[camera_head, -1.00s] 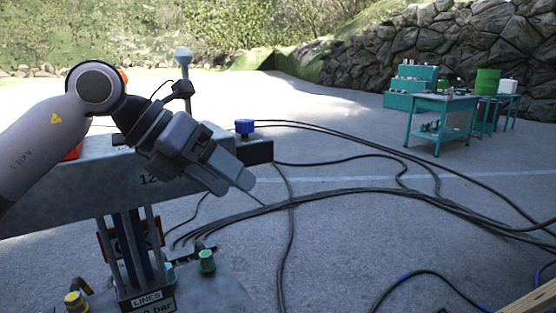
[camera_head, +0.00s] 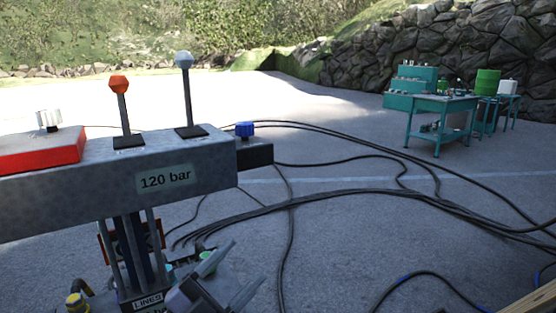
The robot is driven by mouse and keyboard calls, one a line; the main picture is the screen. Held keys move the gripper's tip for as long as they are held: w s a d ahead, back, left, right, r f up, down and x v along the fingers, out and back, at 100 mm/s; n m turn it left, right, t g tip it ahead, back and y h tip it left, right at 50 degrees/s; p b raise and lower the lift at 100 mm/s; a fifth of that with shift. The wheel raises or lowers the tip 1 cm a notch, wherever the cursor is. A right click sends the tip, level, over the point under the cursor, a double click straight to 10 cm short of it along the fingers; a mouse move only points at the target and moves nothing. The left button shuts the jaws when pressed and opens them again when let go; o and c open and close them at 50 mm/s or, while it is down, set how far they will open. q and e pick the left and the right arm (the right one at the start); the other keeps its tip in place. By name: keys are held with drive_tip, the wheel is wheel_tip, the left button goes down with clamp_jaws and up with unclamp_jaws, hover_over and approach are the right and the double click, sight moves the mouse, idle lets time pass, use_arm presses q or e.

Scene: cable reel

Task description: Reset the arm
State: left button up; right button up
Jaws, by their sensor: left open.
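My left gripper (camera_head: 240,273) is low in the head view, at the bottom edge, in front of the lower part of the control stand. Its two fingers point up and to the right and are spread apart, with nothing between them. The rest of the left arm is out of view. The control stand's grey beam (camera_head: 80,196) carries a "120 bar" label (camera_head: 165,179). On it stand an orange-knobbed lever (camera_head: 119,86) and a grey-knobbed lever (camera_head: 184,60), both apart from the gripper. My right gripper is not in view.
A blue knob (camera_head: 244,129) sits on the beam's right end, and a red block (camera_head: 40,149) on its left. A green cap (camera_head: 207,262) is close behind the gripper. Black cables (camera_head: 350,197) cross the ground. A teal table (camera_head: 441,108) stands far off.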

use_arm(q)
drive_tip(key=s+a+f+n+y, duration=0.3)
drive_tip(key=a+f+n+y, duration=0.15)
drive_tip(key=f, duration=0.35)
drive_tip(key=s+a+f+n+g+y, duration=0.1)
drive_tip(key=s+a+f+n+y, duration=0.2)
drive_tip(key=f+n+y, duration=0.45)
drive_tip(key=s+a+f+n+y, duration=0.2)
drive_tip(key=s+a+f+n, duration=0.2)
drive_tip(key=f, duration=0.6)
drive_tip(key=s+a+f+n+g+y, duration=0.1)
drive_tip(key=s+a+f+n+g, duration=0.1)
drive_tip(key=s+f, duration=0.5)
drive_tip(key=shift+s+g, duration=0.9)
drive_tip(key=shift+s, duration=0.05)
